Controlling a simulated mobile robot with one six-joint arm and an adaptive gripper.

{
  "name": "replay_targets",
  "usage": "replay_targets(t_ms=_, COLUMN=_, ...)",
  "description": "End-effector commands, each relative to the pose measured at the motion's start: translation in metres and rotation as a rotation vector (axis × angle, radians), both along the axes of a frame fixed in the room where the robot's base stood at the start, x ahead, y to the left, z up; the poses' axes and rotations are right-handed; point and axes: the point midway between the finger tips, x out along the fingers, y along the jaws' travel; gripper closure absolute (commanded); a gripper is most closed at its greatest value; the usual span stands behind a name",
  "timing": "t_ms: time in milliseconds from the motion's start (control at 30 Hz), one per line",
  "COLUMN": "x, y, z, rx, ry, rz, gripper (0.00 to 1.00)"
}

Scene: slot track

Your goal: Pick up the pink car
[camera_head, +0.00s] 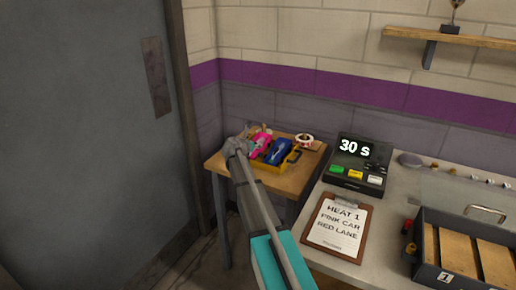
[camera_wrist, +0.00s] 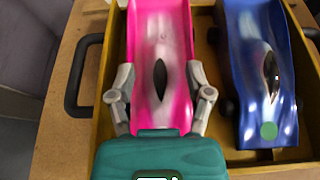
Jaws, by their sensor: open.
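The pink car (camera_wrist: 163,32) lies in a yellow tray (camera_wrist: 102,101), with a white middle stripe and a dark oval cockpit. In the head view the pink car (camera_head: 261,138) shows just beyond my gripper (camera_head: 236,146), partly covered by it. In the wrist view my gripper (camera_wrist: 160,100) has its two fingers apart, one on each side of the car's body. I cannot tell whether the fingers touch the car. The car's near end is hidden behind my gripper's teal body.
A blue car (camera_wrist: 258,70) lies to the right in the same tray. The tray sits on a small wooden table (camera_head: 285,185) with a roll of tape (camera_head: 304,140) behind it. A timer box (camera_head: 358,165) and a clipboard (camera_head: 336,228) are on the counter to the right.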

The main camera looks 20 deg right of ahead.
Motion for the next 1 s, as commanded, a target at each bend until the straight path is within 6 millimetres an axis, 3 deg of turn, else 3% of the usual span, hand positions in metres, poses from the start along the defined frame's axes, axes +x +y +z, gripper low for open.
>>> replay_targets(t_ms=67, x=-0.0001, y=0.0001, z=-0.0001, rx=0.0, ry=0.0, rz=0.0, gripper=0.36)
replay_targets(t_ms=400, x=0.0001, y=0.0001, z=0.0, rx=0.0, ry=0.0, rz=0.0, gripper=0.99)
replay_targets(t_ms=1000, x=-0.0003, y=-0.0011, z=0.0034, rx=0.0, ry=0.0, rz=-0.001, gripper=1.0)
